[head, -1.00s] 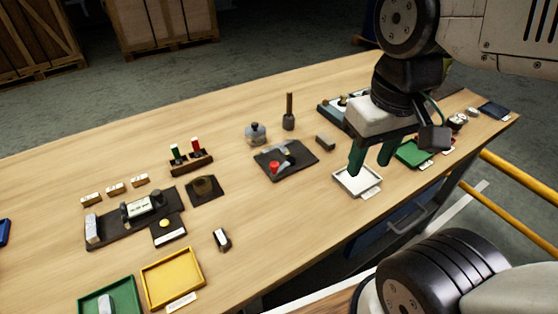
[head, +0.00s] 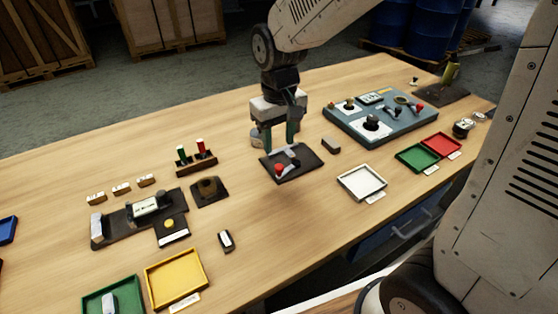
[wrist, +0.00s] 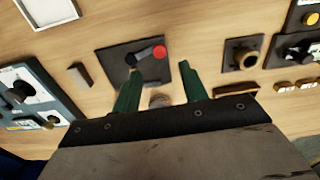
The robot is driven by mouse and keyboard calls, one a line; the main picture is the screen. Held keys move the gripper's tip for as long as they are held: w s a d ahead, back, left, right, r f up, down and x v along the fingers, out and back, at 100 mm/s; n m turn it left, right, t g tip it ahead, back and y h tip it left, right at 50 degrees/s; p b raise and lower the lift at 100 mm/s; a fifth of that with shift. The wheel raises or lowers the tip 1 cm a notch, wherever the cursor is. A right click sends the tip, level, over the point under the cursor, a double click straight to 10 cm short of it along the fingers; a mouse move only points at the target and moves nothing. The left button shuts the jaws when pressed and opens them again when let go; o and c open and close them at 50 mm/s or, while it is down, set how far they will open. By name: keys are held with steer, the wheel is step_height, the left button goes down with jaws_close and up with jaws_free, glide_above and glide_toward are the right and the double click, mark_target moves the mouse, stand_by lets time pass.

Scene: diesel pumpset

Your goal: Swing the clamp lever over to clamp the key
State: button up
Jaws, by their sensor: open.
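The clamp lever with its red knob (head: 279,170) sits on a dark square plate (head: 308,160) in the middle of the table. In the wrist view the red knob (wrist: 159,51) is at the right of the dark plate (wrist: 112,56), with a black pivot and a grey part beside it. I cannot make out the key clearly. My gripper (head: 279,145) is open and points down just behind the plate. In the wrist view its green fingers (wrist: 158,84) are spread, with nothing held. The knob appears ahead of them, apart from both.
A small grey block (head: 331,145) lies right of the plate. A white tray (head: 378,193) is at front right and a blue-grey panel (head: 350,130) behind it. Bare table lies in front of the plate.

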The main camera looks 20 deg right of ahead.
mark_target(279, 166)
step_height(279, 166, down, 7)
steer(key=shift+f, duration=0.1)
stand_by(0.3)
jaws_close()
